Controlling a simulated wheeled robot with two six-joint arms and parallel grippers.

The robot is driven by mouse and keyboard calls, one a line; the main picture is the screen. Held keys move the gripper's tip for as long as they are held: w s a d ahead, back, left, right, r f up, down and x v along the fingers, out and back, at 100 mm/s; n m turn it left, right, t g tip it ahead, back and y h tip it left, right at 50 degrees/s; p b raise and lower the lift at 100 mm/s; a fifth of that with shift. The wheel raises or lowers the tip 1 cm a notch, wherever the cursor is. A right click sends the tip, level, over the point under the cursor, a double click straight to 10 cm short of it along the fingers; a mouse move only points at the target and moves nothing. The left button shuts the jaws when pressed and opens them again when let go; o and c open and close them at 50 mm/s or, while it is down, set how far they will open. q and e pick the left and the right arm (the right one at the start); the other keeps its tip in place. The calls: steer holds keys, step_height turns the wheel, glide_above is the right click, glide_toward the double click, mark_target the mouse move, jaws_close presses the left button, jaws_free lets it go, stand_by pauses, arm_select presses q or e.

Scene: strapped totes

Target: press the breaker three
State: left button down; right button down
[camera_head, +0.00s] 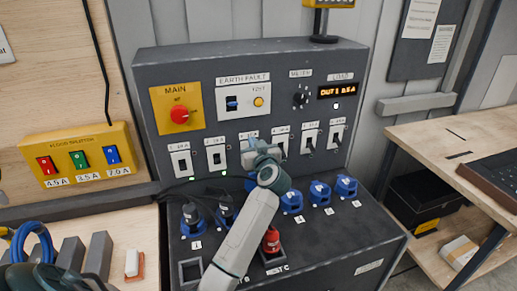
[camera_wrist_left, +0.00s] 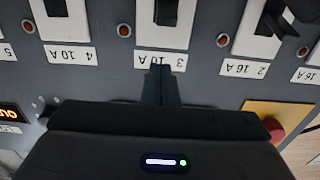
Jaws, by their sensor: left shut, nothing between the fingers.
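Breaker three is a dark toggle on a white plate in the row of breakers. In the left wrist view, which is upside down, its white plate (camera_wrist_left: 165,38) with the label "3 10 A" is at top centre. My left gripper (camera_wrist_left: 161,72) is shut and empty, its fingertips over the label beside that plate. I cannot tell whether they touch the panel. In the head view my left gripper (camera_head: 256,150) covers most of breaker three; its toggle is hidden there. My right gripper is not in view.
Breaker two (camera_head: 216,155) and breaker four (camera_head: 281,140) flank it closely. Above are the red main knob (camera_head: 180,115) and the earth fault box (camera_head: 243,101). A wooden bench (camera_head: 440,140) is at right.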

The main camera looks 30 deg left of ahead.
arm_select(q)
step_height(320, 180, down, 3)
steer(key=shift+p, duration=0.35)
steer(key=shift+s+d+f, duration=0.15)
steer(key=shift+d+f, duration=0.05)
steer(key=shift+f, duration=0.15)
steer(key=shift+a+f, duration=0.1)
